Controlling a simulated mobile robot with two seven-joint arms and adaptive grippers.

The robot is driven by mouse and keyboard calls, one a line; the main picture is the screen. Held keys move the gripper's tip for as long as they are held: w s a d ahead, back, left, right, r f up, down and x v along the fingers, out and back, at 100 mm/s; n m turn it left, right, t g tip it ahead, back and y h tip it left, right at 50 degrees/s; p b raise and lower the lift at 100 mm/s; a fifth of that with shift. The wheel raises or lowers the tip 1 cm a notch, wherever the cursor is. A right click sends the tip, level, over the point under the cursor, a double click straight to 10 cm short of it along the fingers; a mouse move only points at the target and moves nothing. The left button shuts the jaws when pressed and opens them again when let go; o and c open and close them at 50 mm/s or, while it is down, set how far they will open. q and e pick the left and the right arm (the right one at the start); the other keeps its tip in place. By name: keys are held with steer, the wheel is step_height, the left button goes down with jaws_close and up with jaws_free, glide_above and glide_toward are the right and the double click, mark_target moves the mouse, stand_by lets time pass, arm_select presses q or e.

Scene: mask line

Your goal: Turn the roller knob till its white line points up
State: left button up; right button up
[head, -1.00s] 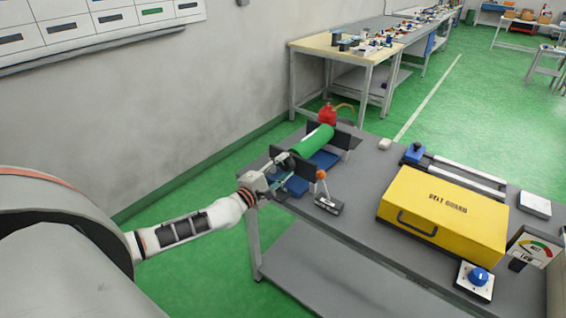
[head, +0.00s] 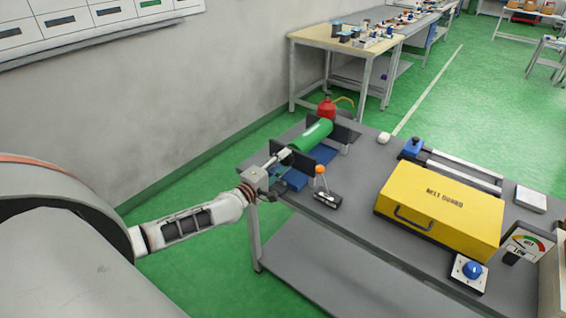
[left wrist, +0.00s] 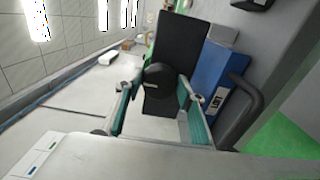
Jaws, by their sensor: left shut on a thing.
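The green roller (head: 311,136) lies between two dark upright plates at the far left end of the grey bench. A pale streak shows on its upper side. The dark round roller knob (left wrist: 158,76) sits in front of a black plate (left wrist: 183,45) in the left wrist view. My left gripper (head: 279,161) is at the near end of the roller, with its fingers on either side of the knob and shut on it. My right gripper is not in view.
An orange-topped lever (head: 320,170) stands just right of the knob. A yellow belt guard box (head: 440,208) fills the bench's middle. A blue dial knob (head: 472,269) and a gauge (head: 527,243) are at the right. A red can (head: 327,108) is behind the roller.

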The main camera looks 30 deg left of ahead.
arm_select(q)
steer(key=shift+d, duration=0.1)
steer(key=o, duration=1.1)
steer(key=s+a, duration=0.1)
steer(key=s, duration=1.1)
